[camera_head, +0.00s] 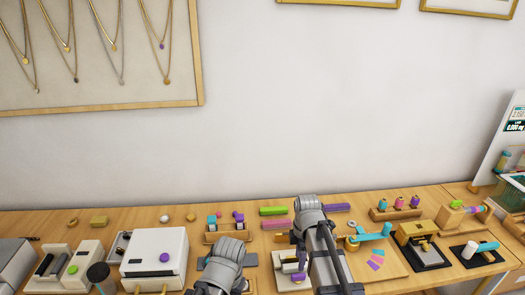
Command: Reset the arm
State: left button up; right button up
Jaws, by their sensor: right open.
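My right arm comes up from the bottom edge at the centre, and its grey, rounded upper part stands over the workbench (385,215). My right gripper (312,240) is open, with nothing seen between its fingers, in front of the colored bars and beside a small white device with a purple part (291,268). My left arm is left of it, its grey rounded part low in the picture near the white box. My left gripper (222,268) shows only in part, and its fingers are hidden, so its opening cannot be told.
A white box with a purple button (150,252) and a cream device with a green button (67,264) stand left. A wooden rack (225,236), a gold press (418,238) and a black-based stand (478,258) crowd the bench. Necklaces hang on a board (130,92) above.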

jog(key=s+a+f+m+h+b, duration=0.1)
jog(key=s+a+m, duration=0.9)
jog(key=s+m, duration=0.4)
